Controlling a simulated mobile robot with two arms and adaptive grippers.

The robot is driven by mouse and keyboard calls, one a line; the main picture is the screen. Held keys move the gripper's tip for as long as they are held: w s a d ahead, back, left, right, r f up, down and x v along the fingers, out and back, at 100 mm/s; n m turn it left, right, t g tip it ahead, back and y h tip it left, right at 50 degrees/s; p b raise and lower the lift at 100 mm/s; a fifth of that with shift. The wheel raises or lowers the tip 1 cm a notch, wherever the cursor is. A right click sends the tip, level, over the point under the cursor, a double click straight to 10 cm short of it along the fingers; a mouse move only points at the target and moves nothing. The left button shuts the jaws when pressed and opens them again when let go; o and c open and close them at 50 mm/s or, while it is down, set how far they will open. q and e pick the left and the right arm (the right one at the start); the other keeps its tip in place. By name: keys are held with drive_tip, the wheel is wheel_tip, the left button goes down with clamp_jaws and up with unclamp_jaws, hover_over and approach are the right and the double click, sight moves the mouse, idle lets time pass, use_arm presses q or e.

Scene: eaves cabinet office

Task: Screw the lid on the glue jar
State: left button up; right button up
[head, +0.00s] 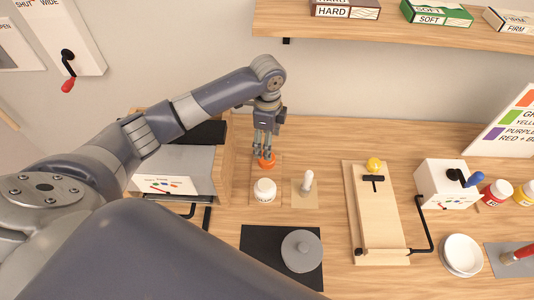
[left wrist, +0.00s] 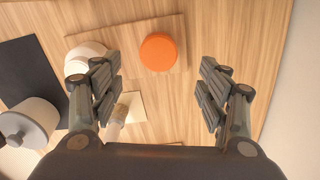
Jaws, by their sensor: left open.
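The orange lid (head: 267,163) lies on a small wooden board at the back of the desk. It also shows in the left wrist view (left wrist: 158,52), flat and uncovered. The white glue jar (head: 264,191) stands on the same board, in front of the lid and apart from it. In the left wrist view the jar (left wrist: 82,60) is partly hidden by a finger. My left gripper (head: 265,150) points down over the lid, its fingers spread wide with nothing between them. Whether the fingertips are level with the lid is hard to tell. My right gripper is not in view.
A white-handled tool (head: 308,180) stands on a small board right of the jar. A grey round lidded pot (head: 301,251) sits on a black mat (head: 259,243) in front. A wooden clamp board (head: 377,215) is to the right. A shelf (head: 400,30) overhangs the back.

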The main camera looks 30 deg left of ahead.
use_arm(q)
drive_tip(key=shift+d+f, duration=0.1)
drive_tip(key=shift+f, duration=0.85)
wheel_tip(320, 180, down, 5)
drive_tip(key=shift+s+p, duration=0.15)
drive_tip(key=shift+p, duration=0.8)
drive_tip(key=shift+f, duration=0.3)
drive_tip(key=shift+c, duration=0.9)
drive_tip(key=c, duration=0.8)
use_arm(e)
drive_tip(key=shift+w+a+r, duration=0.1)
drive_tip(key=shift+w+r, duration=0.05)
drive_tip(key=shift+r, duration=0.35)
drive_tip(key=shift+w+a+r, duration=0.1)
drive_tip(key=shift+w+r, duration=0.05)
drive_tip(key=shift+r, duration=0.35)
